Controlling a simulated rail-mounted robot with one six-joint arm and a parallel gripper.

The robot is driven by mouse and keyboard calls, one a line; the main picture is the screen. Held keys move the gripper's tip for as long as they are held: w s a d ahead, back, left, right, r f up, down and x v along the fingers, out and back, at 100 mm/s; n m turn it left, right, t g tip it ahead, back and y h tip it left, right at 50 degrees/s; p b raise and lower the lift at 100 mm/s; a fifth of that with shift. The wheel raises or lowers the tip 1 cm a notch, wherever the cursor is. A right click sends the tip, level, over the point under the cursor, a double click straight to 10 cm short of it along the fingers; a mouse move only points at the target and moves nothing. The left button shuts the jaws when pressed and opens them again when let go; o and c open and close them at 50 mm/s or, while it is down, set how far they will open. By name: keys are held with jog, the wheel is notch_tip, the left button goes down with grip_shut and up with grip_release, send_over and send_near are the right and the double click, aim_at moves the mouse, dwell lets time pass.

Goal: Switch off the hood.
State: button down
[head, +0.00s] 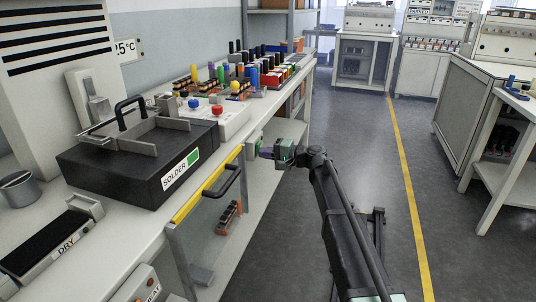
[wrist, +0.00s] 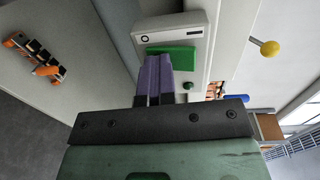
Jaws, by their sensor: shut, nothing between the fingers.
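A white louvred housing (head: 55,25), which looks like the hood, stands at the left with a grey lever-like part (head: 95,98) on its front. My gripper (head: 264,152) is beside the bench front, right of the black SOLDER box. Its purple fingers (wrist: 155,60) are together and empty. In the wrist view they point at a white box (wrist: 190,27) with a green rectangular part (wrist: 171,58), a ring mark and a dark green button (wrist: 187,86). The fingertips overlap the green part's edge; contact cannot be told. Nothing visible labels this box as the hood's switch.
An orange-and-black part (head: 229,217) lies on the lower shelf. Coloured connectors crowd the bench's far end. The floor (head: 350,120) to the right is clear.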

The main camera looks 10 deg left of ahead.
jog(key=s+d+f+b, duration=0.1)
jog(key=d, duration=0.5)
jog(key=s+d+f+b, duration=0.1)
jog(key=d, duration=0.6)
jog(key=shift+s+d+f, duration=0.25)
jog(key=shift+s+f, duration=0.1)
jog(key=s+d+f+n+g+h, duration=0.1)
jog(key=s+d+f+h, duration=0.1)
jog(key=s+f+h, duration=0.35)
jog(key=s+d+f+n+g+h, duration=0.1)
jog(key=s+d+f+h, duration=0.2)
jog(key=s+f, duration=0.45)
jog(key=s+d+f+h, duration=0.1)
jog(key=s+d+h, duration=0.25)
jog(key=s, duration=0.35)
jog(key=s+d+f+g+h, duration=0.1)
jog(key=s+d+h, duration=0.1)
jog(key=s+d, duration=0.3)
jog(key=s+d+f+h, duration=0.1)
jog(key=s+d+h, duration=0.15)
jog(key=s, duration=0.55)
notch_tip(320, 180, up, 36)
jog(key=p, duration=3.5)
jog(key=shift+w+a+f, duration=0.25)
jog(key=shift+a, duration=0.05)
